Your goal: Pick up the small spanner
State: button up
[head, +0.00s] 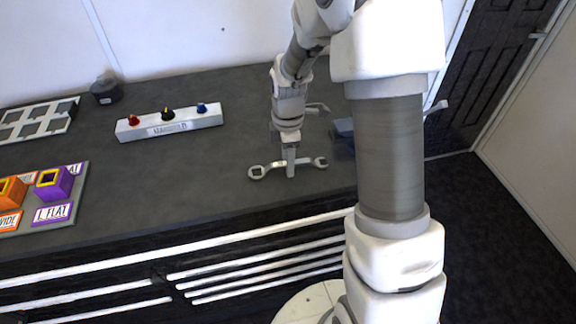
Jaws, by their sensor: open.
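A blue-grey object (342,127) lies right of my gripper, partly behind my arm. A white manifold block (169,122) with red, black and blue knobs, a dark round pot (106,90), a grey slotted tray (38,121) and a labelled board (66,212) stand left. The worktop's middle is clear.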

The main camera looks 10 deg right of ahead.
jog(key=shift+f, duration=0.15)
grip_shut()
dwell(0.4)
